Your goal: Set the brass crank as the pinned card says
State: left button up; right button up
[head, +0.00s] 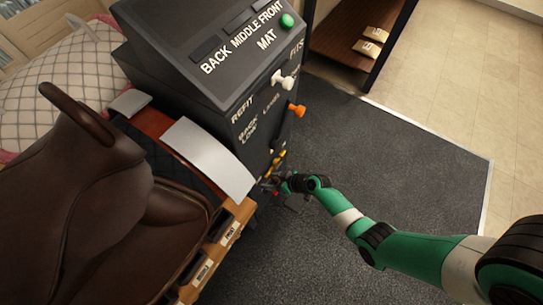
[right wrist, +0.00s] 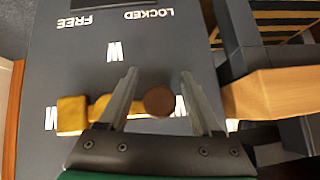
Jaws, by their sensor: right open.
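The brass crank (right wrist: 72,115) lies across a dark panel in the right wrist view, its gold block at the left and its bar running right behind my finger. Its round brown knob (right wrist: 160,100) shows between the fingers of my right gripper (right wrist: 160,75), which is open around it, with gaps on both sides. White letters, upside down here, stand around the crank and are partly covered. In the head view the crank (head: 279,158) is a small gold patch low on the dark console, beside my right gripper (head: 272,188). I make out no pinned card. My left gripper is not seen.
The dark console (head: 208,105) carries white and orange knobs, a green button and printed labels. A brown saddle (head: 75,200) stands at the left. A wooden bar (right wrist: 275,95) lies close right of my right gripper. Grey mat (head: 390,150) is clear at the right.

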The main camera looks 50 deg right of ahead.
jog(key=p+v, duration=0.6)
jog(key=v, duration=0.5)
jog(key=shift+s+r, duration=0.2)
jog(key=shift+s, duration=0.05)
jog(key=shift+d, duration=0.1)
